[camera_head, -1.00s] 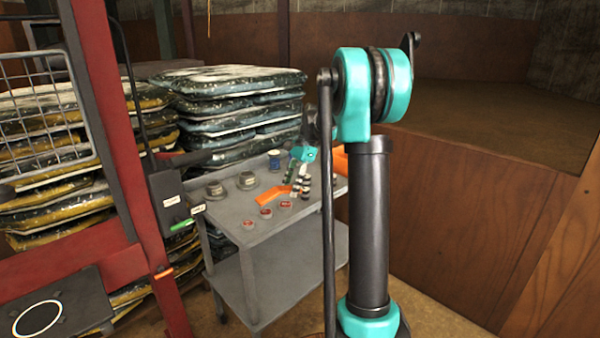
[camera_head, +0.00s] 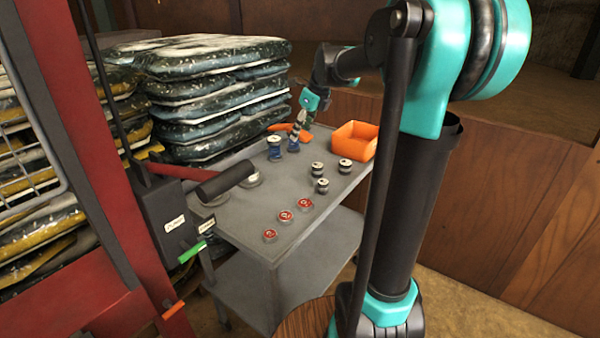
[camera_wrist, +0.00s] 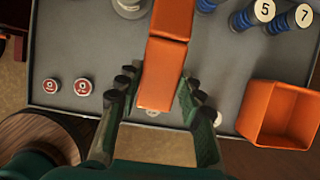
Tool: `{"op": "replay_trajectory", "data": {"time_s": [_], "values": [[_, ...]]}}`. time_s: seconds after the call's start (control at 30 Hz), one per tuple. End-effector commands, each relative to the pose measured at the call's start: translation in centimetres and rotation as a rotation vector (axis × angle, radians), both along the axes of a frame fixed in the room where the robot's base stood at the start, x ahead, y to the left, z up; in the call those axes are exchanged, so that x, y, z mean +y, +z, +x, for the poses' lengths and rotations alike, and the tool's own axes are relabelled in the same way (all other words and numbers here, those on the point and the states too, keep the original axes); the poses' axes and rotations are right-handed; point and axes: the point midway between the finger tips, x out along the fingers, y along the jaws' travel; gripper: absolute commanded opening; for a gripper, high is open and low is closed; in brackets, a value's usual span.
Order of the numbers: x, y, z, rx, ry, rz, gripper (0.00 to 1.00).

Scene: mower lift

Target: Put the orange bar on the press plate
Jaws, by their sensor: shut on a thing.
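The orange bar (camera_head: 288,129) is in my gripper (camera_head: 303,124) over the back part of the grey cart top (camera_head: 245,212). In the wrist view the bar (camera_wrist: 163,72) runs lengthwise between the two dark fingers (camera_wrist: 160,88) and looks bent or stepped partway along. My gripper is shut on it. The bar looks raised off the cart, but the height is hard to tell. The press plate is not in the current views; the red press frame (camera_head: 95,150) stands at the left.
Blue numbered cylinders (camera_head: 274,148), grey weights (camera_head: 318,168), red-topped discs (camera_head: 286,216) and an orange bin (camera_head: 357,141) stand on the cart. A black-gripped lever (camera_head: 225,179) reaches over its left side. A round wooden top (camera_head: 308,320) is in front. Stacked bags (camera_head: 215,90) stand behind.

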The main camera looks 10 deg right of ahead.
Motion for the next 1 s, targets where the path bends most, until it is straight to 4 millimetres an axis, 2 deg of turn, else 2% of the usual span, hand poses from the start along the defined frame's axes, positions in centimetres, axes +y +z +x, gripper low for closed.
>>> {"op": "replay_trajectory", "data": {"time_s": [0.5, 0.63, 0.87, 1.0], "values": [[0.0, -11.6, 0.1, 0.0, 0.002, 0.0, 0.0], [0.0, -13.6, 0.1, 0.0, 0.002, 0.0, 0.0], [0.0, -15.1, 0.0, 0.0, 0.002, 0.0, 0.0], [0.0, -17.0, 0.1, 0.0, 0.002, 0.0, 0.0]]}}
